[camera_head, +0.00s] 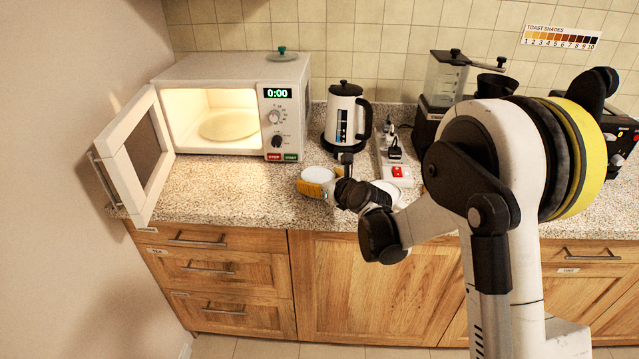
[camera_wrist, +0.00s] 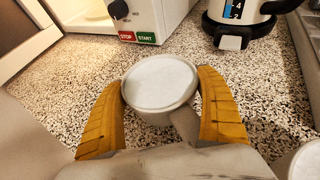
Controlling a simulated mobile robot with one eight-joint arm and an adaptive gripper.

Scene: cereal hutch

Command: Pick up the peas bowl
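A small round white bowl (camera_wrist: 160,84) with a flat, pale top sits between my fingers in the wrist view. No peas or label can be made out on it, so I cannot tell if it is the peas bowl. It also shows in the head view (camera_head: 317,173), partly behind a yellow finger. My gripper (camera_wrist: 161,88) has one yellow finger on each side of the bowl, close to its rim. Whether both fingers press on it is unclear. A second white round dish (camera_wrist: 306,163) is cut off at the wrist view's right edge.
A microwave (camera_head: 285,75) stands at the left with its door (camera_head: 135,155) swung open. A white and black kettle (camera_head: 345,115) stands behind the bowl. Speckled counter (camera_head: 225,190) is clear left of the bowl.

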